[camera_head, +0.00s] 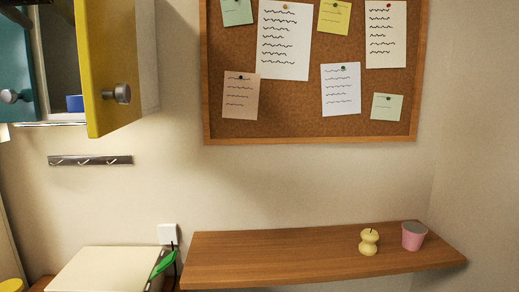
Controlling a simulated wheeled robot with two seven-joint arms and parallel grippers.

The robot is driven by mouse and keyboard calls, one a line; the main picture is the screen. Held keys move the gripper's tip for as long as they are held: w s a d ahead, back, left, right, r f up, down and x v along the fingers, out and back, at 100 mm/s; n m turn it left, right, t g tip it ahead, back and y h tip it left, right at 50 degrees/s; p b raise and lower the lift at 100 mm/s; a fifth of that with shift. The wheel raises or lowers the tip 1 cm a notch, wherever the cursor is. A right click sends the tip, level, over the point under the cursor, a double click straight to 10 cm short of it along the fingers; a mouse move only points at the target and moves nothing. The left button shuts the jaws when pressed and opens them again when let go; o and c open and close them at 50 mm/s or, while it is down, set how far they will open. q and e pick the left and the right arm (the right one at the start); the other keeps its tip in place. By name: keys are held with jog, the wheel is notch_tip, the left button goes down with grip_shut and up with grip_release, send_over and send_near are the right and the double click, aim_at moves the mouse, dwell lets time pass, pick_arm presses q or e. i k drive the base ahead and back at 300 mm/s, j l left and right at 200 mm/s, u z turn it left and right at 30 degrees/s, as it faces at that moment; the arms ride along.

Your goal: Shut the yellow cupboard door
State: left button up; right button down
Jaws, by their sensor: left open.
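The yellow cupboard door (107,45) is at the upper left. It stands open, swung out from the wall cupboard, with a round metal knob (122,94) low on its face. Part of the cupboard's inside shows to its left, with a small blue object (75,103) on the bottom. My left gripper (18,12) is only partly in view, dark, at the top left corner, left of the yellow door and apart from its knob. It is open; its fingertips are hard to make out. My right gripper is not in view.
A teal door (14,60) with a knob is left of the opening. A hook rail (90,160) is below. A corkboard (310,125) hangs to the right. A wooden shelf (290,257) holds a yellow apple core (368,242) and a pink cup (413,236). The air before the corkboard is clear.

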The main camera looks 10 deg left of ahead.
aim_at(106, 34)
jog(key=k+l, duration=0.5)
jog(key=l, duration=0.15)
jog(key=k+l, duration=0.45)
jog(key=l, duration=0.15)
